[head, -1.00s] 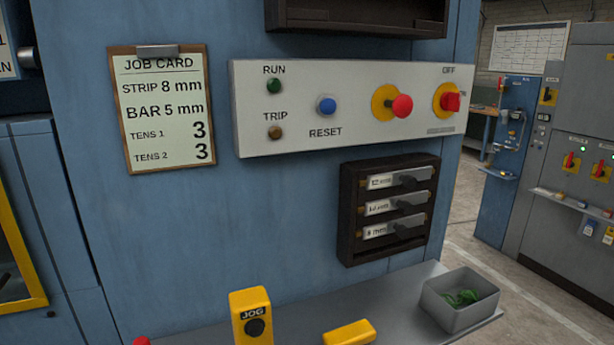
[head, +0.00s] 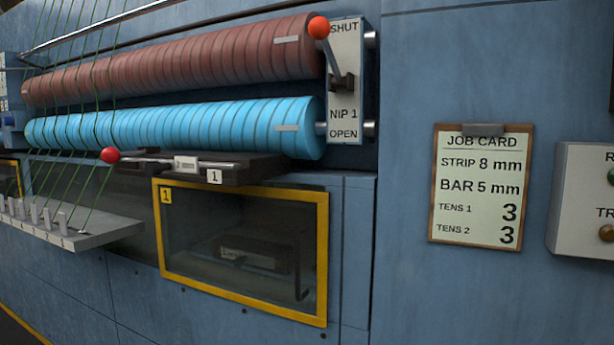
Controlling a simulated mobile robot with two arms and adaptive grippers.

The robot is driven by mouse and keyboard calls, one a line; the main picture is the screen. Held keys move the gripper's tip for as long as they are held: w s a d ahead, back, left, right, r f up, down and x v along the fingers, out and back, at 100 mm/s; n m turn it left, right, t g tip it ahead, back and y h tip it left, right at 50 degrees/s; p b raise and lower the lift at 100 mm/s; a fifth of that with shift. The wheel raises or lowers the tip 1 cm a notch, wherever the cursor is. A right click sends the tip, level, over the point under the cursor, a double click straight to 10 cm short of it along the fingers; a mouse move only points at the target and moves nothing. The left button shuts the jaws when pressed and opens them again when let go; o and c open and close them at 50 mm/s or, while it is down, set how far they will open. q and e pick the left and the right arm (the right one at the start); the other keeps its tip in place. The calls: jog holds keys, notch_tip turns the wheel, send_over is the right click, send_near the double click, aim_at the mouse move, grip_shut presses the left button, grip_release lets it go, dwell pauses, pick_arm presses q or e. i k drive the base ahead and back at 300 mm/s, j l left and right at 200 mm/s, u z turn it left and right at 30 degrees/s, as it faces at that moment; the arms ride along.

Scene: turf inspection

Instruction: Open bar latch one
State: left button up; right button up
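A dark bar assembly (head: 250,168) with a white "1" plate (head: 214,177) sits below the blue roller. A thin metal lever with a red ball (head: 110,155) at its left end lies about level along its front, passing a small pale block (head: 185,163). This looks like bar latch one, but I cannot tell from here whether it is latched. Neither of my grippers is in the head view.
A nip lever with an orange-red ball (head: 319,27) stands at the SHUT/OPEN plate (head: 346,80), its ball near SHUT. A yellow-framed window (head: 318,260) marked 1 is below. Green strands run down to a grey ledge (head: 110,230) at left. A job card (head: 480,185) hangs right.

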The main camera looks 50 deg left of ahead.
aim_at(110, 155)
jog(key=u, duration=2.5)
